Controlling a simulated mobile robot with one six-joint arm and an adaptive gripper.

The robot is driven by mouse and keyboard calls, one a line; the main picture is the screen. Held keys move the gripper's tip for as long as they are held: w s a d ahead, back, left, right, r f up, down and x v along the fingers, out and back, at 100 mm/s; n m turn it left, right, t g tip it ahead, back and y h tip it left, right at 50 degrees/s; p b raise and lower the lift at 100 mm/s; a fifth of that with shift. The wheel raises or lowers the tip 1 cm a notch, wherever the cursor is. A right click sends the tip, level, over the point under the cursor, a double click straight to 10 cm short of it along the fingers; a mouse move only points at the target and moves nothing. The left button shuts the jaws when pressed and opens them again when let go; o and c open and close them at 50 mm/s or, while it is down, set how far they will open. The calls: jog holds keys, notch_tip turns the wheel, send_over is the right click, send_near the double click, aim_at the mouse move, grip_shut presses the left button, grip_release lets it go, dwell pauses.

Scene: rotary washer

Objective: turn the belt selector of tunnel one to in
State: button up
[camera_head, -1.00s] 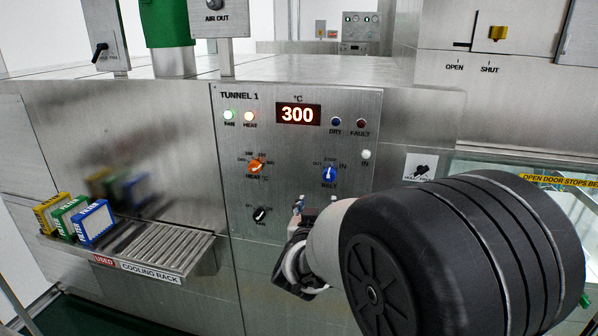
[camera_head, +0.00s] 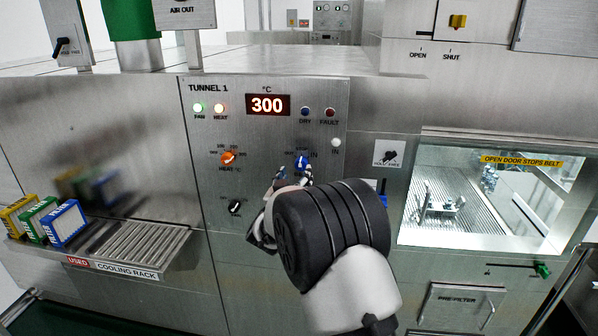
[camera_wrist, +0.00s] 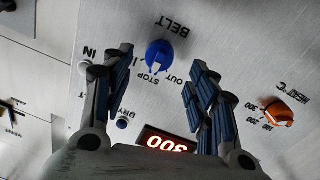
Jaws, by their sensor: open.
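The blue belt selector (camera_head: 301,161) is on the Tunnel 1 panel (camera_head: 262,190), right of the orange heat knob (camera_head: 228,158). In the wrist view the selector (camera_wrist: 158,52) appears upside down, with its pointer seemingly toward STOP, between OUT and IN. My gripper (camera_head: 293,177) is just below the selector in the head view, partly hidden by my arm. In the wrist view my open gripper (camera_wrist: 157,70) has its fingers apart, with the selector showing between and just beyond the tips. I see no contact.
A black fan knob (camera_head: 235,207) is left of my gripper. The red display (camera_head: 268,105) reads 300. A cooling rack (camera_head: 135,246) with boxes juts out at left. A lit window (camera_head: 485,195) and a green-handled lever (camera_head: 541,270) are at right.

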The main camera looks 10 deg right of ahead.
aim_at(299, 168)
jog(key=x, duration=0.5)
jog(key=shift+c, duration=0.4)
jog(key=c, duration=1)
